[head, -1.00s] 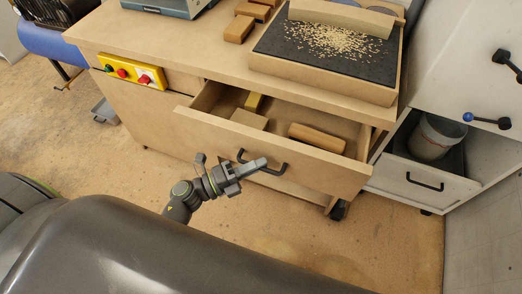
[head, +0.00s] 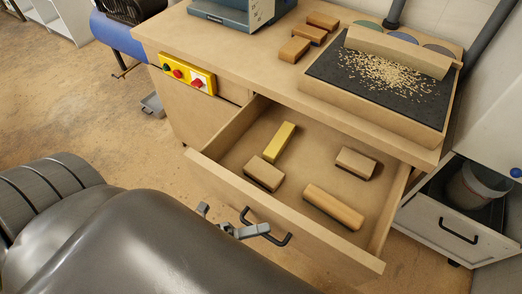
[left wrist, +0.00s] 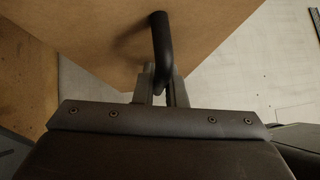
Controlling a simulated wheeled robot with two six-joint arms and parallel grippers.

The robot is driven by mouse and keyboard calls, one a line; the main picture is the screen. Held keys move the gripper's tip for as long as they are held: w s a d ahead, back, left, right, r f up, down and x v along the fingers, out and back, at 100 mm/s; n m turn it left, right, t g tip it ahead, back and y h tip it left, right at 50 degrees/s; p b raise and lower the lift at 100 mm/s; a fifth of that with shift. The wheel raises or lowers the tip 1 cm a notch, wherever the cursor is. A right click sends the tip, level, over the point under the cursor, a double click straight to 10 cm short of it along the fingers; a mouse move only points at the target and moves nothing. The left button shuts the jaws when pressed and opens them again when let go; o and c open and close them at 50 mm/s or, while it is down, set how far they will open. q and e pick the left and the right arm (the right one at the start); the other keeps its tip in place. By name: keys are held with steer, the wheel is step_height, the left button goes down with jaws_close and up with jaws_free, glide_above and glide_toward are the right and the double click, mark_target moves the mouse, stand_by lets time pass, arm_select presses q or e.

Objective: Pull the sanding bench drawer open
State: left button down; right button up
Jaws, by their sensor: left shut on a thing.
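The sanding bench (head: 232,63) is a light wooden bench. Its drawer (head: 290,232) stands well out from the bench front, with its inside in plain view. The black bar handle (head: 283,240) is on the drawer front. My left gripper (head: 262,229) is at the handle, shut on it. In the left wrist view the black handle (left wrist: 161,45) runs down between the fingers of the left gripper (left wrist: 160,90). My right gripper is not in view.
In the drawer lie a yellow block (head: 280,142), a rounded wooden piece (head: 333,206) and two tan blocks (head: 264,173). A tray with shavings (head: 375,75) and brown blocks (head: 295,50) are on the bench top. An open cabinet drawer (head: 445,232) stands at right.

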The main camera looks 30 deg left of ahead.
arm_select(q)
steer(key=c, duration=1.5)
jaws_free()
steer(key=shift+s+a+f, duration=0.1)
steer(key=shift+s+a, duration=0.1)
steer(key=b+v, duration=0.2)
steer(key=v, duration=1.5)
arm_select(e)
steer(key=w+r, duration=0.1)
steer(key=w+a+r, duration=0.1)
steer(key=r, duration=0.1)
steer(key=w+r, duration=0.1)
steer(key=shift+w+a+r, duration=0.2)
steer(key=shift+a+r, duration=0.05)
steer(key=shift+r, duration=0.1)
arm_select(q)
steer(key=shift+w, duration=0.15)
